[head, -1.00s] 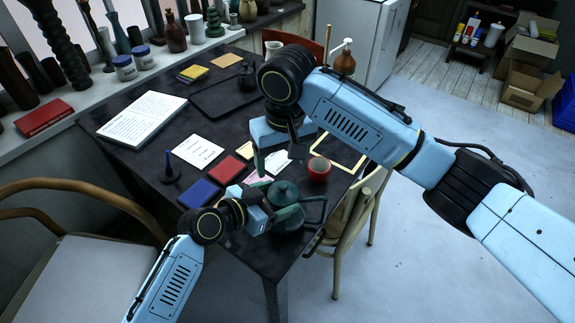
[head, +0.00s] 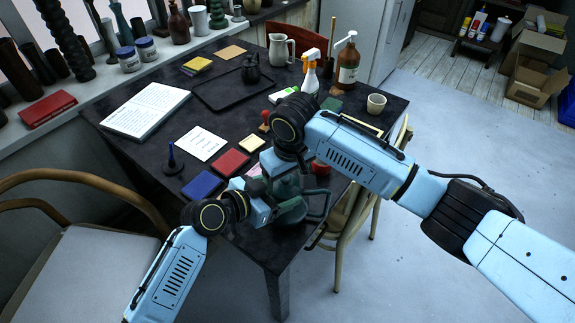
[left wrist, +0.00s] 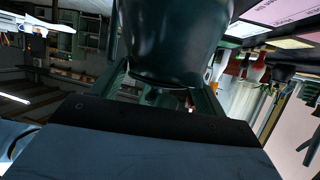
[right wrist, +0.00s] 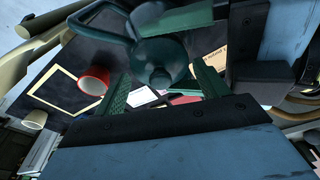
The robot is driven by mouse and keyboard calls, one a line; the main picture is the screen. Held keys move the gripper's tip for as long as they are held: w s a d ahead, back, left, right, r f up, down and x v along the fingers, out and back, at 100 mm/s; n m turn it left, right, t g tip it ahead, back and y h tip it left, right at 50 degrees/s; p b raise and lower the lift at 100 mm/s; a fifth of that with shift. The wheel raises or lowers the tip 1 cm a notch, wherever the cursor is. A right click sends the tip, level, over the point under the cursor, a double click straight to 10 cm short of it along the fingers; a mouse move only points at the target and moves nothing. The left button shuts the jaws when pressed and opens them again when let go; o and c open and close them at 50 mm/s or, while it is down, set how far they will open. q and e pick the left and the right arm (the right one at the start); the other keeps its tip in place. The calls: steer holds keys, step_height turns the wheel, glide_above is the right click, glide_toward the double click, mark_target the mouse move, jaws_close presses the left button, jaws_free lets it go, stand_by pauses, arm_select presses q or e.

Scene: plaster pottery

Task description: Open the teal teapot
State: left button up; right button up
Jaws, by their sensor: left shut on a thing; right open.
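The teal teapot (head: 291,211) stands near the front corner of the dark table, its loop handle towards the right. My left gripper (head: 268,207) is shut on the teapot from the left; the pot's dark body (left wrist: 178,40) fills the space at its fingers in the left wrist view. My right gripper (right wrist: 163,88) is open and empty, close above the pot. In the right wrist view the lid and its knob (right wrist: 160,78) lie just beyond and between the spread fingers. My right arm partly hides the pot's top in the head view.
A red cup (head: 320,168) stands close behind the teapot, partly hidden by my right arm. Red (head: 230,163) and blue (head: 202,185) books lie to the left. A spray bottle (head: 310,80), a brown pump bottle (head: 348,65) and a cream cup (head: 376,103) stand farther back.

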mark_target(285, 178)
steer(key=shift+f, duration=0.35)
steer(key=shift+c, duration=0.4)
steer(key=shift+a, duration=0.1)
steer(key=c, duration=0.6)
steer(key=shift+r, duration=0.1)
steer(key=shift+r, duration=1)
arm_select(q)
steer(key=shift+f, duration=0.1)
arm_select(e)
steer(key=shift+r, duration=2.05)
arm_select(q)
steer(key=o, duration=1.5)
